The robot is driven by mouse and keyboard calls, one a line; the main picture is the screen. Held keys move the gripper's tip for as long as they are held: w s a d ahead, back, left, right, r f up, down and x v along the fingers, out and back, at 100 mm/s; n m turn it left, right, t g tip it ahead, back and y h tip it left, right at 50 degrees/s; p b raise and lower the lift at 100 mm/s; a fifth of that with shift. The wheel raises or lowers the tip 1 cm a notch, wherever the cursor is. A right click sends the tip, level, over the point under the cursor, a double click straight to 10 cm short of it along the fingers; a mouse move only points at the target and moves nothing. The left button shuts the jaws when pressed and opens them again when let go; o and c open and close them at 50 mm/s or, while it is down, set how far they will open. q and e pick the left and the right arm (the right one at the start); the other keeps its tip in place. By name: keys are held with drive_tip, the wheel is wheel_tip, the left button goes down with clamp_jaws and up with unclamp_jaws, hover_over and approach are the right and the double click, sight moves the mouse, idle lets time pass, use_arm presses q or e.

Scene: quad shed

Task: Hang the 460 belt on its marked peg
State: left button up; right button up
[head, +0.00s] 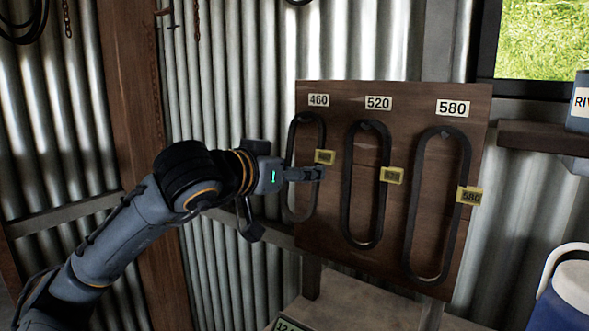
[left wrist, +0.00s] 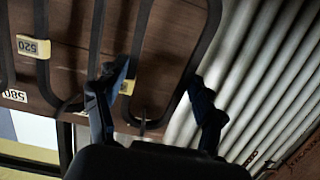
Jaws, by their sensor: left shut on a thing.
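The 460 belt (head: 322,130) is a narrow dark loop with a yellow tag, upright at the board's left, below the 460 label (head: 319,100). My left gripper (head: 303,174) is at the belt's middle in the head view and shut on it. In the left wrist view its two fingers (left wrist: 158,105) sit at the two sides of the belt loop (left wrist: 193,60). A small peg (left wrist: 143,122) shows within the loop's end there. I cannot tell whether the belt rests on the peg. My right gripper is not in view.
The brown board (head: 335,245) also holds the 520 belt (head: 348,190) and the 580 belt (head: 412,210), close on the right. A shelf (head: 535,137) and a blue cooler (head: 565,305) are at the right. Corrugated wall (head: 200,90) lies left of the board.

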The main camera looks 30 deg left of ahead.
use_arm(q)
drive_tip(key=o, duration=1.3)
drive_tip(key=shift+c, duration=0.2)
